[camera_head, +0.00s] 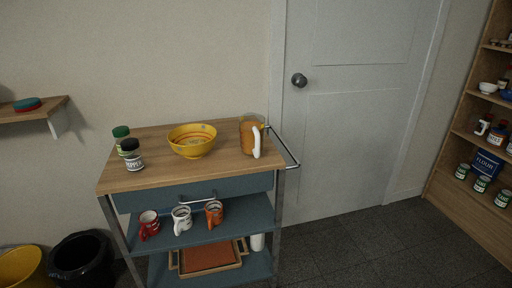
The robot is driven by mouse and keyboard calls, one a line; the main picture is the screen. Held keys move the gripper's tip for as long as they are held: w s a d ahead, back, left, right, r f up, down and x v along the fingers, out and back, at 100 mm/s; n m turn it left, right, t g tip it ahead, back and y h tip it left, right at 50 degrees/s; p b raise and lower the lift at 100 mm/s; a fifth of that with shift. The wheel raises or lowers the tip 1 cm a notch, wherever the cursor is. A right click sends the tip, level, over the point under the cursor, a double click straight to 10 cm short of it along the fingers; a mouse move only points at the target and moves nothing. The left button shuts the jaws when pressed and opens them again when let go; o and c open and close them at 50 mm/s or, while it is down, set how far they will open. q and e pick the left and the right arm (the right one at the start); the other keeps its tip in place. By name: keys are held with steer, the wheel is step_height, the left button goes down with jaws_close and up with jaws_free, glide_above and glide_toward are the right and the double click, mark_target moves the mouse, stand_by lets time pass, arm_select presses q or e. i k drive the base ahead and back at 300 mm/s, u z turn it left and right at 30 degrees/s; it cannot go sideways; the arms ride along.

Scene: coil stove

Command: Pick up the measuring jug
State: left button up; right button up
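The measuring jug (247,136) stands upright on the right part of the wooden top of a kitchen cart (160,177). It looks clear with an orange-brown content or tint, and its white handle (256,143) faces the front right. A yellow patterned bowl (192,141) sits to its left, with a small gap between them. Neither of my grippers is in the head view.
Two spice jars (132,155) stand at the cart top's left end. Mugs (182,219) sit on the shelf below. A metal rail (286,150) juts out at the cart's right. A closed door (350,120) stands behind; a stocked shelf unit (470,143) is far right. Floor (350,245) between is clear.

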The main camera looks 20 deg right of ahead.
mark_target(252, 126)
steer(key=k, duration=1.05)
steer(key=z, duration=0.8)
steer(key=i, duration=2.2)
steer(key=u, duration=1.2)
steer(key=i, duration=0.25)
steer(key=u, duration=0.15)
